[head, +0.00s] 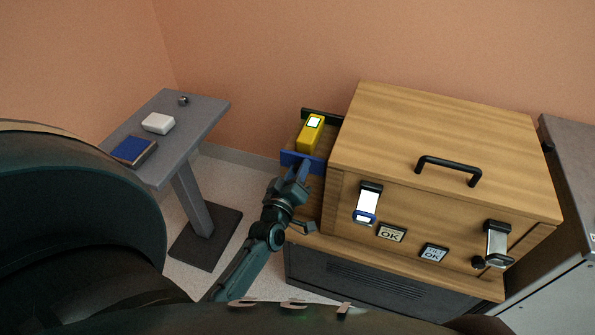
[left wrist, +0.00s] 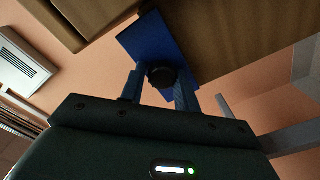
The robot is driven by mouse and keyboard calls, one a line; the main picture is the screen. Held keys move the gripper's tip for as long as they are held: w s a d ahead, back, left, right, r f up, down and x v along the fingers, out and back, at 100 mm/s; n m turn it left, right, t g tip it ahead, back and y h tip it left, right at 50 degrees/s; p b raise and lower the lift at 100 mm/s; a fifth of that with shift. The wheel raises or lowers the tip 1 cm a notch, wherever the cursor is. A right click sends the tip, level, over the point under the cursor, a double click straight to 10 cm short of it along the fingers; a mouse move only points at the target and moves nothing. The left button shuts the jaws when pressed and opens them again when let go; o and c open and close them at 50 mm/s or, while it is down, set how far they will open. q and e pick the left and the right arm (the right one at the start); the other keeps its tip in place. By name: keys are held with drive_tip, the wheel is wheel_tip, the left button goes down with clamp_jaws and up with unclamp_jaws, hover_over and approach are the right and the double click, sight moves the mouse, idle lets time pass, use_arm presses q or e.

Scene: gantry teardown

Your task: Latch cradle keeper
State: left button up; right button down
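The cradle is a dark holder on the left side of the wooden case, with a yellow device (head: 312,132) with a lit screen in it. A blue plate, the likely keeper (head: 318,165), stands across the cradle's front. In the left wrist view the blue plate (left wrist: 148,42) carries a round black knob (left wrist: 162,76). My left gripper (head: 297,173) is at the plate; its fingers (left wrist: 160,88) stand apart on either side of the knob, with a small gap seeming to show. Whether the keeper is latched cannot be told. My right gripper is out of view.
The wooden case (head: 440,145) has a black top handle (head: 449,170), two front latches (head: 368,202) (head: 497,243) and two OK labels. A grey side table (head: 195,125) at left holds a white box (head: 158,123) and a blue book (head: 134,150). A grey cabinet (head: 570,150) stands at right.

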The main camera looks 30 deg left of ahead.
use_arm(q)
drive_tip(key=o, duration=0.4)
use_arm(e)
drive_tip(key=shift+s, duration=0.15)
use_arm(q)
drive_tip(key=shift+s, duration=0.1)
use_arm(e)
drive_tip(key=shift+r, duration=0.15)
use_arm(q)
drive_tip(key=p+v, duration=0.4)
drive_tip(key=v, duration=0.9)
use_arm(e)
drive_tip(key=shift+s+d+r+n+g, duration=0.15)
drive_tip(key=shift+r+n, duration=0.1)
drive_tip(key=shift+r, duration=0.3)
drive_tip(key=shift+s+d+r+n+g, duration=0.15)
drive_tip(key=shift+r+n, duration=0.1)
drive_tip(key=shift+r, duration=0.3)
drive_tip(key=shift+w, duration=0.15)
